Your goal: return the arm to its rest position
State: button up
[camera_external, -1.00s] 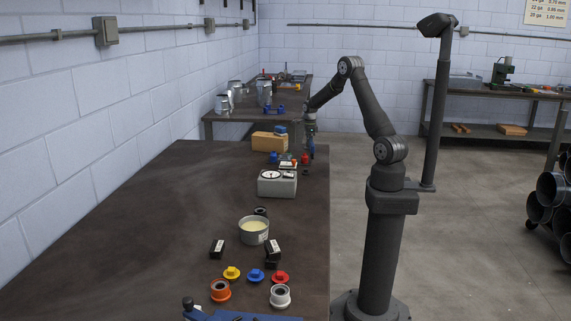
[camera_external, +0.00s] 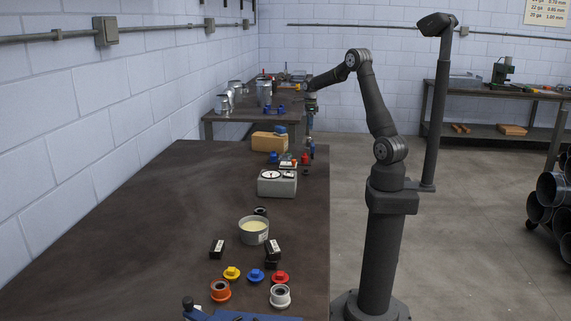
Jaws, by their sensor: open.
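My gripper (camera_external: 309,122) hangs pointing down above the far right end of the dark workbench (camera_external: 150,230). It is small in this view; its jaws are open and nothing shows between them. Below and beside it are small blue and red items (camera_external: 305,158) near the bench's right edge. I cannot tell the exact gap between the gripper and these items.
A grey scale (camera_external: 277,184), a tin (camera_external: 254,230) and several coloured caps (camera_external: 256,276) stand along the bench's right side. A cardboard box (camera_external: 269,141) is at its far end. A second bench (camera_external: 225,117) with metal duct pieces stands behind. The bench's left side is clear.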

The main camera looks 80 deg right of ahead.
jog(key=shift+r, duration=0.3)
jog(key=shift+f, duration=4.15)
